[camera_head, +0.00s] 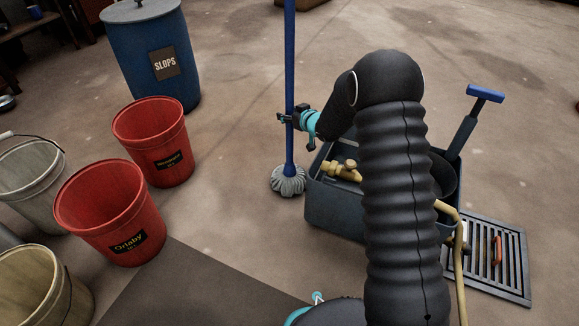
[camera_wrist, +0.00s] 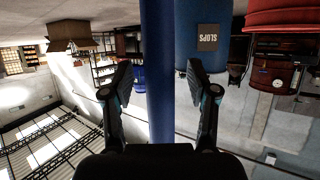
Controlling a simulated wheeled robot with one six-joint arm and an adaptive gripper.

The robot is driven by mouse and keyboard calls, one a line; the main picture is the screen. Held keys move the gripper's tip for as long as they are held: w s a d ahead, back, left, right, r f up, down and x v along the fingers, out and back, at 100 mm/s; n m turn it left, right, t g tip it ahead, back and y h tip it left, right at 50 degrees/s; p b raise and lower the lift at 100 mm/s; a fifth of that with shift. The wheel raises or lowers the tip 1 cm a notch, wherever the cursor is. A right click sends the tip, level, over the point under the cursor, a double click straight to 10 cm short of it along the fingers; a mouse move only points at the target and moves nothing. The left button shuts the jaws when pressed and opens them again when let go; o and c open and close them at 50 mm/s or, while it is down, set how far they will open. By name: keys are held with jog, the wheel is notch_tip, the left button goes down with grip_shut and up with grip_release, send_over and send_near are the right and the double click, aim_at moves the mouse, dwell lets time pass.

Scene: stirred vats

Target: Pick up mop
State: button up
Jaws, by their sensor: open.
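The mop (camera_head: 290,95) stands upright on the floor, with a blue handle and a grey string head (camera_head: 288,180). My gripper (camera_head: 288,118) is at the handle, a little above the mop head. In the wrist view the blue handle (camera_wrist: 158,75) runs between the two open fingers of my gripper (camera_wrist: 160,82), with a visible gap on each side. The top of the handle is cut off by the head view's upper edge.
A dark mop bucket (camera_head: 330,205) with a wringer lever (camera_head: 484,94) stands right of the mop, partly behind my arm. A floor grate (camera_head: 510,265) lies beside it. Red buckets (camera_head: 155,130) and a blue SLOPS barrel (camera_head: 155,35) stand left. Floor behind the mop is clear.

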jog(key=shift+w+a+f, duration=0.1)
jog(key=shift+w, duration=0.05)
grip_shut()
dwell(0.4)
